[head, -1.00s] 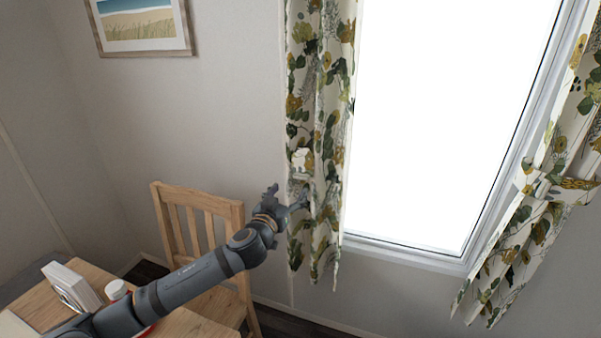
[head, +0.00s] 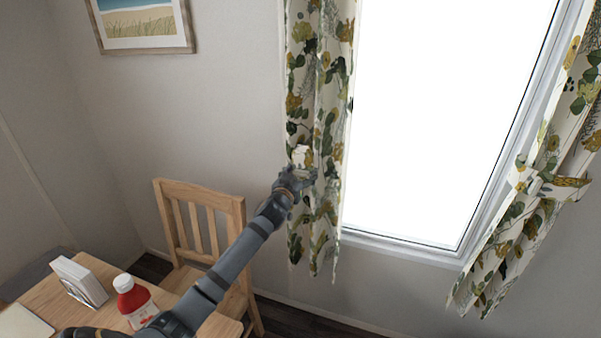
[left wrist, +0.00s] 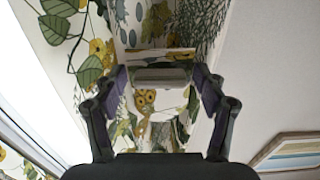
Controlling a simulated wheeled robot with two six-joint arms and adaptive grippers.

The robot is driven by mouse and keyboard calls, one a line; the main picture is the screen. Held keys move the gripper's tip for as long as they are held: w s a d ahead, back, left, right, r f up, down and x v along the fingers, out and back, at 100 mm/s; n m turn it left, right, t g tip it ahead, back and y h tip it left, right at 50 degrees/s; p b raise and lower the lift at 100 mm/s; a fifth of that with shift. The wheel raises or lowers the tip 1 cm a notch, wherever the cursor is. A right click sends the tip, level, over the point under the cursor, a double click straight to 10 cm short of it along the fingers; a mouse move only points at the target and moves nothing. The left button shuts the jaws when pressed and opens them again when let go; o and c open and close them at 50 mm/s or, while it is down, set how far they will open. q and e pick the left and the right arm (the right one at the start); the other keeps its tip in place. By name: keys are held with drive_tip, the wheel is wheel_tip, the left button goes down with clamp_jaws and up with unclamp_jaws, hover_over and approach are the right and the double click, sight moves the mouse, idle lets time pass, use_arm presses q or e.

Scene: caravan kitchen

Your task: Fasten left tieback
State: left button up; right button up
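The left curtain (head: 318,90), white with a green and yellow leaf print, hangs at the left side of the window. A small pale tieback piece (head: 302,155) shows on it at mid height. My left gripper (head: 302,174) is just below that piece, in front of the curtain. In the left wrist view my left gripper (left wrist: 160,78) is open, with one finger on each side of a grey bar (left wrist: 160,76) on the patterned tieback band (left wrist: 165,100). Small gaps seem to remain beside the bar. My right gripper is not in view.
The right curtain (head: 580,105) is gathered by its own patterned tieback (head: 560,182).

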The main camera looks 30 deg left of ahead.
use_arm(q)
drive_tip(key=c, duration=0.5)
clamp_jaws()
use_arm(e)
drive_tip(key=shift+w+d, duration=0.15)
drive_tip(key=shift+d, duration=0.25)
